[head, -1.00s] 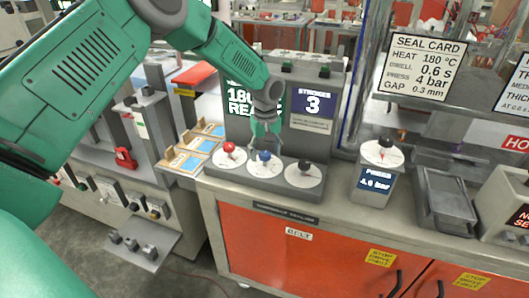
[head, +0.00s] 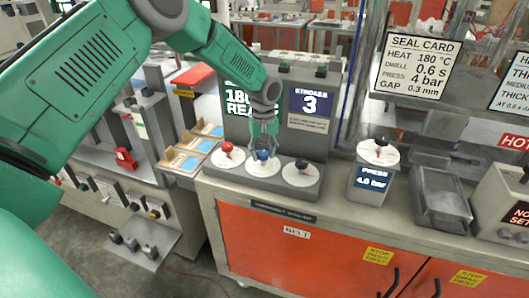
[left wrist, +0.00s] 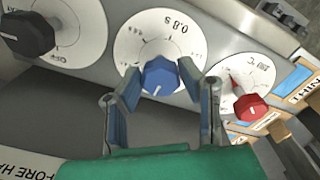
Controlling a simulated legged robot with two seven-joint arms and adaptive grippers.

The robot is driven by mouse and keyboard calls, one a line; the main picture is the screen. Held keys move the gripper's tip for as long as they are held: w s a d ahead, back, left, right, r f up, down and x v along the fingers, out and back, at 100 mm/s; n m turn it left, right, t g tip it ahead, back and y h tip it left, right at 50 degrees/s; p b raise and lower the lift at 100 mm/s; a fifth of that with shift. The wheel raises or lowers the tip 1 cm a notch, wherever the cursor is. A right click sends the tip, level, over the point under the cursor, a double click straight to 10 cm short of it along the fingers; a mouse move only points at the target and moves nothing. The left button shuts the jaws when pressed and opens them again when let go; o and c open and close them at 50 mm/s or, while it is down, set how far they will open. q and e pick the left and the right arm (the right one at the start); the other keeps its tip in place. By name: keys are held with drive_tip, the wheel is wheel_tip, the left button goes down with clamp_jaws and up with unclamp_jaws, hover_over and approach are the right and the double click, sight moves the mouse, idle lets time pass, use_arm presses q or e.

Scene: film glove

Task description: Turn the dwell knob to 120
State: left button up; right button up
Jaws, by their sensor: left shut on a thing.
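The blue knob (head: 263,156) stands in the middle of a white dial on the grey sealing machine. It also shows in the left wrist view (left wrist: 160,75), on a dial (left wrist: 133,42) with a marking that looks like 0.8 s. My left gripper (head: 264,146) comes down from above. Its two fingers are shut on the blue knob, one on each side. The red knob (head: 227,147) stands to the left and the black knob (head: 302,165) to the right, each on its own dial. My right gripper is not in view.
A seal card (head: 417,66) reads heat 180 °C, dwell 0.6 s, press 4 bar. A separate press dial (head: 378,153) stands to the right. The counter's front strip is clear.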

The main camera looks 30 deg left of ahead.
use_arm(q)
drive_tip(key=shift+w+a+r+m+p, duration=0.15)
drive_tip(key=shift+m+p, duration=0.2)
drive_tip(key=shift+m, duration=0.75)
drive_tip(key=m, duration=0.3)
drive_tip(key=shift+m+p, duration=0.3)
drive_tip(key=shift+p, duration=0.05)
drive_tip(key=m, duration=0.3)
drive_tip(key=shift+m, duration=0.3)
drive_tip(key=m, duration=0.3)
drive_tip(key=shift+m+p, duration=0.3)
drive_tip(key=shift+m, duration=0.1)
drive_tip(key=m, duration=0.5)
drive_tip(key=shift+w, duration=0.1)
drive_tip(key=shift+m, duration=2.4)
